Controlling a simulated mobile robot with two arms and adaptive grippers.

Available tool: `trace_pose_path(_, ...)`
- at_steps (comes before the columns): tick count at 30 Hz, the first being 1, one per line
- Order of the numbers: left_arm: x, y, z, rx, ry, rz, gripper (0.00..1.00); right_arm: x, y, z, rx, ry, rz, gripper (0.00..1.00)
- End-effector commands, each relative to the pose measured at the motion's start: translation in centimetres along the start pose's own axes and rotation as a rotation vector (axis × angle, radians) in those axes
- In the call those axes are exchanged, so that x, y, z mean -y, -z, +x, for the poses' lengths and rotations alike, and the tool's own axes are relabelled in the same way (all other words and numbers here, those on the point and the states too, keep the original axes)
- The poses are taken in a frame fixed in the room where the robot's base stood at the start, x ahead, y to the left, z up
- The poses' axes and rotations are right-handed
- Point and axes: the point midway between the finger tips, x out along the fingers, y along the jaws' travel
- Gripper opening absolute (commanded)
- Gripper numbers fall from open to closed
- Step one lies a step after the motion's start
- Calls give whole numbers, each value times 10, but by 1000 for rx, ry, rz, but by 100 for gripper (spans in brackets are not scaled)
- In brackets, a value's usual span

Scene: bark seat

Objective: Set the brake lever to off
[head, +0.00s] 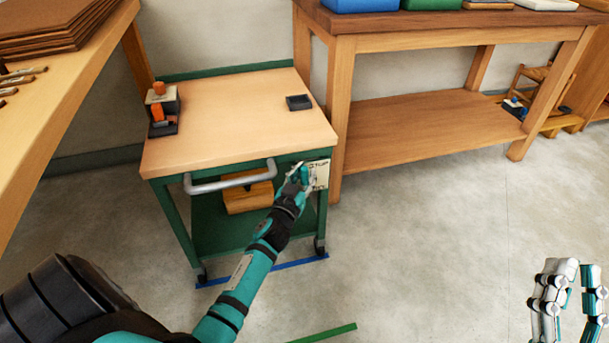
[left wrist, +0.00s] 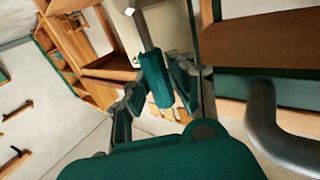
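The brake lever (head: 304,173) has a teal handle and sits at the front right corner of the green cart. In the left wrist view the lever's handle (left wrist: 155,80) hangs on a pale metal stem. A plate (head: 319,175) lettered "STOP" is behind it; its other lettering is hidden or too small to read. My left gripper (head: 299,182) is at the handle. In the wrist view its fingers (left wrist: 157,88) lie against both sides of the handle and look shut on it. My right gripper (head: 568,285) is far off at the lower right; its opening is unclear.
The wood-topped cart (head: 230,110) carries an orange-and-black device (head: 160,107) and a small black tray (head: 299,102). Its grey push bar (head: 230,183) is left of my left gripper and close in the wrist view (left wrist: 275,135). A workbench (head: 430,120) stands behind; floor at right is clear.

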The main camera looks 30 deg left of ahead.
Motion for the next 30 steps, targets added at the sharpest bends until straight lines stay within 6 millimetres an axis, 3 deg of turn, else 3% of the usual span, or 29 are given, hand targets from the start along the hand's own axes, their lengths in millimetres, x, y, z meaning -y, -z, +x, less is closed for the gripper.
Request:
trace_pose_path(1,0,0,0,0,0,0,13,0,0,0,1,0,0,20)
trace_pose_path(4,0,0,0,0,0,0,0,0,0,0,1,0,0,20)
trace_pose_path(30,-2,-4,-2,8,-2,4,0,0,-2,0,10,-1,0,20)
